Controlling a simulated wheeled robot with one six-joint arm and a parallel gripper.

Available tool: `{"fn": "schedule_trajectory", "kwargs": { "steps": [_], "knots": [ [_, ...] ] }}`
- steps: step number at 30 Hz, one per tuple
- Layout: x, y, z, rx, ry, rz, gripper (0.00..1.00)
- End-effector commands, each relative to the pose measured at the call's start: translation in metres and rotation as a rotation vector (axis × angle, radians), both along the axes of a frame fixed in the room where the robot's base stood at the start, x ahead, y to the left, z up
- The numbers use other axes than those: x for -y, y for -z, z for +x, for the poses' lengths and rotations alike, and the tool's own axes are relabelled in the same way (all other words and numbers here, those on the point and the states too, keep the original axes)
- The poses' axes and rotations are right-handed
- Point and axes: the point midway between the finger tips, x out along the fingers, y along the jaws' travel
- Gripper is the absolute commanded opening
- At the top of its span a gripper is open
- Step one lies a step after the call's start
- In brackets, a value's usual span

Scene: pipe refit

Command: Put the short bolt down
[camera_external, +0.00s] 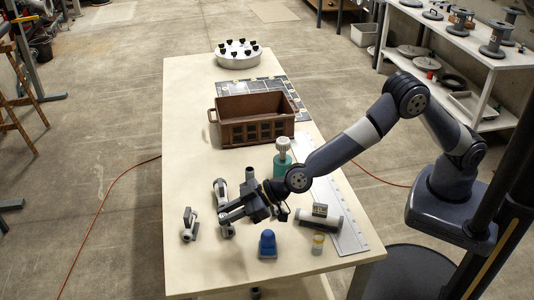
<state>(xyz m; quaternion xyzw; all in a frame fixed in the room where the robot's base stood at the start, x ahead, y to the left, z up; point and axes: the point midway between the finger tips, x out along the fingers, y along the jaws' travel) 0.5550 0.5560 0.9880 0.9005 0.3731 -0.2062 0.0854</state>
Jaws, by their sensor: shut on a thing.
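My gripper (226,213) reaches in from the right, low over the front left part of the table (190,270). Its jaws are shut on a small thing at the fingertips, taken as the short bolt. The bolt is too small and too covered by the fingers to make out its shape or tilt. I cannot tell whether it touches the table. Grey pipe fittings lie close around the fingertips, one just behind (220,188) and one just in front (227,231).
A grey clamp-like part (189,224) stands at left. A blue object (267,245), a small yellow jar (318,243) and a grey cylinder (320,219) lie at front right. A green bottle (282,168), brown crate (252,132) and white round flange (238,60) stand farther back. The front left table is clear.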

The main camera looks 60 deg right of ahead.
Motion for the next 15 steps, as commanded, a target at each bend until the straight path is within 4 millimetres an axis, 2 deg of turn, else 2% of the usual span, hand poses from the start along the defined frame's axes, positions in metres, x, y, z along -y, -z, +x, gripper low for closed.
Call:
{"fn": "schedule_trajectory", "kwargs": {
  "steps": [5, 8, 11, 15],
  "knots": [
    [0.002, -0.004, 0.002, 0.001, 0.005, 0.0, 0.0],
    [0.015, -0.007, 0.012, 0.001, 0.032, 0.001, 0.0],
    [0.044, -0.013, 0.03, 0.001, 0.09, 0.002, 0.0],
    [0.106, -0.022, 0.062, 0.001, 0.211, 0.001, 0.0]
  ]
}}
